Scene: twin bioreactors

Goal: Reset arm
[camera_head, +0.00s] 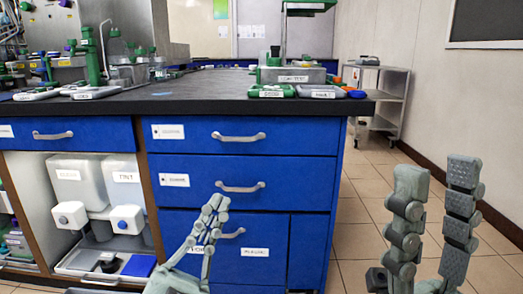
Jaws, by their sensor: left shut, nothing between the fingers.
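My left gripper (216,203) is low in the head view, in front of the blue drawers. Its fingers are together, with nothing held. My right gripper (438,166) is at the lower right, its two fingers upright and well apart. It is open and empty, in front of the tiled floor and right of the bench.
A dark-topped bench (190,103) with blue drawers (245,178) stands ahead. Lab equipment is at its left end; a grey box (291,75) and green trays (271,91) are at its right. White containers (78,180) fill an open bay. A trolley (383,95) stands behind.

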